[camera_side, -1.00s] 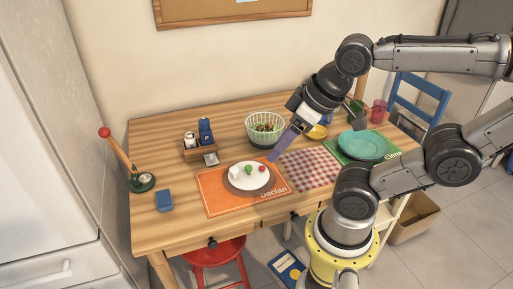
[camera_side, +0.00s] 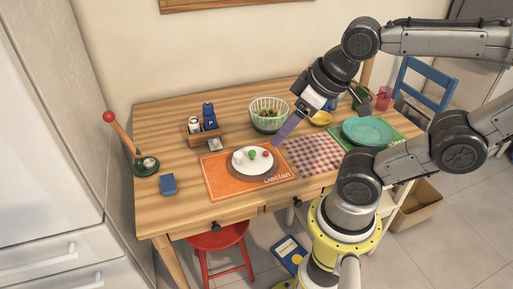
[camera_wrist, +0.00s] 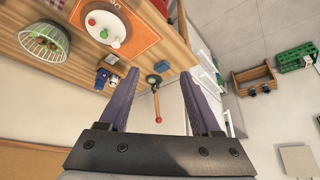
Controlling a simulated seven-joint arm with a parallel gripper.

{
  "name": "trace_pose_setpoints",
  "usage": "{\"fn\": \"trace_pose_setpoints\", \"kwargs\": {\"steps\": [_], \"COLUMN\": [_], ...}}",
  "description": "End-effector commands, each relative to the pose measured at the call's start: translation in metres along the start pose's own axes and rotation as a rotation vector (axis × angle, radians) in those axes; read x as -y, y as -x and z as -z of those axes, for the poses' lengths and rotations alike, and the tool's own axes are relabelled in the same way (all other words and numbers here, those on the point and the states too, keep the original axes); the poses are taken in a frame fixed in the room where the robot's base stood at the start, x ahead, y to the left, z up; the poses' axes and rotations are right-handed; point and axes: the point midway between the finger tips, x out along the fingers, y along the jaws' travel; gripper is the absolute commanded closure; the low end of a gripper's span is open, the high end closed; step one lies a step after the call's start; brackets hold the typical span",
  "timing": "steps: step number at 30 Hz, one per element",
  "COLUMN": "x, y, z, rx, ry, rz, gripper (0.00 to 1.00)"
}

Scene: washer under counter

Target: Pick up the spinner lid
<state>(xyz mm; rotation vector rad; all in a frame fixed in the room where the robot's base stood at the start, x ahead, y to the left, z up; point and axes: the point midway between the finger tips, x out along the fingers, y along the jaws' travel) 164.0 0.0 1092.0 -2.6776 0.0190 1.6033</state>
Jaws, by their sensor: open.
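The salad spinner basket (camera_side: 268,114), pale green and slatted with leafy food inside, stands at the back middle of the table. It also shows at the upper left of the wrist view (camera_wrist: 38,43). My gripper (camera_side: 277,142) hangs over the table, just right of and in front of the basket, near the plate's back right side. In the wrist view my gripper (camera_wrist: 153,78) has its two purple fingers apart, with nothing between them.
A condiment caddy (camera_side: 203,137), blue box (camera_side: 167,184) and red-knobbed stand (camera_side: 147,168) are left. A turquoise plate (camera_side: 367,131), yellow dish (camera_side: 321,118) and red cup (camera_side: 383,97) are right.

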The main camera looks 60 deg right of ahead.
Motion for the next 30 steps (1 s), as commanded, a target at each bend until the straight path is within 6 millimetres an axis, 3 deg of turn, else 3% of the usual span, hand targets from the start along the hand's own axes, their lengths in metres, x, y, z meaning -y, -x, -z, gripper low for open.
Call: {"fn": "trace_pose_setpoints", "kwargs": {"steps": [5, 9, 14, 17, 22, 26, 30], "x": [0.0, -0.002, -0.018, -0.035, -0.081, -0.124, -0.163], "y": [0.006, 0.008, -0.009, -0.03, -0.085, -0.136, -0.182], "z": [0.013, 0.044, 0.084, 0.108, 0.137, 0.139, 0.121], "rx": [-0.035, -0.042, -0.001, 0.035, 0.117, 0.191, 0.279], "ry": [-0.158, -0.361, -0.635, -0.809, -1.118, -1.314, -1.432], "rz": [0.004, 0.0, -0.041, -0.081, -0.178, -0.26, -0.331], "gripper": [0.35, 0.35, 0.35, 0.35, 0.35, 0.35, 0.35]}}
